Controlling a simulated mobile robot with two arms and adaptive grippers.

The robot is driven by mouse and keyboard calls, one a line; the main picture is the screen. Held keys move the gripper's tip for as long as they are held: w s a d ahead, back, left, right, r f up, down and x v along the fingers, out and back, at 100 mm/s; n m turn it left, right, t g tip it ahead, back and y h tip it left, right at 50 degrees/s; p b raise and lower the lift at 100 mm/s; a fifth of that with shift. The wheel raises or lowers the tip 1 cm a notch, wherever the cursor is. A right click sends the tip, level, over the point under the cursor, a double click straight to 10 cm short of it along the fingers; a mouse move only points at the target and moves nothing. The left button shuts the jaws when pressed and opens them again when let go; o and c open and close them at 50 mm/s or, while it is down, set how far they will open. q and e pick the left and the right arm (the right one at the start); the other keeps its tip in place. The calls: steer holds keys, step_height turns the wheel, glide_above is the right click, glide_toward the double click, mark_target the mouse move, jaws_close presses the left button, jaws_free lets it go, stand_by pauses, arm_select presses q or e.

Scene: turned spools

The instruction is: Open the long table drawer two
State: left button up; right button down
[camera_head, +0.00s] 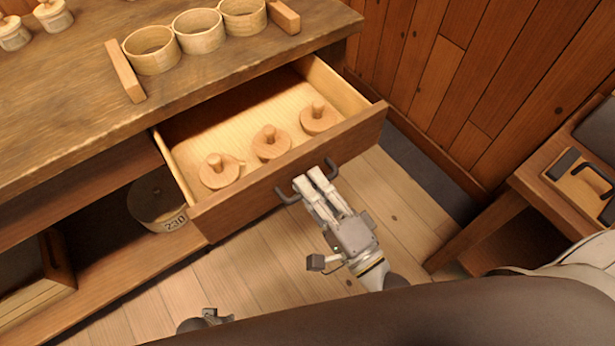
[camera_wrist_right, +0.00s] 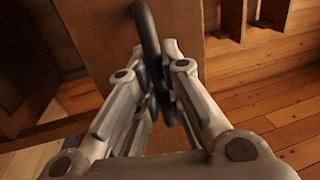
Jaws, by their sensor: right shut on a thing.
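The long table (camera_head: 60,110) has a wooden drawer (camera_head: 300,168) pulled well out, its inside in plain sight. Three round wooden lids with knobs lie in it: a left one (camera_head: 219,172), a middle one (camera_head: 271,144) and a right one (camera_head: 318,119). My right gripper (camera_head: 308,184) is shut on the dark drawer handle (camera_head: 287,197) at the drawer's front. In the right wrist view the handle (camera_wrist_right: 148,40) runs between the fingers (camera_wrist_right: 160,85). At the bottom edge of the head view a small dark part shows; I cannot tell if it belongs to my left gripper.
Three open wooden cups (camera_head: 198,32) stand on the table between two wooden blocks. A round weight (camera_head: 157,204) marked 230 sits on the shelf below. A side table (camera_head: 560,190) stands right. Plank floor (camera_head: 275,270) lies bare before the drawer.

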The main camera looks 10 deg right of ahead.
steer(key=c, duration=1.5)
jaws_free()
steer(key=shift+s, duration=0.15)
steer(key=v, duration=1.2)
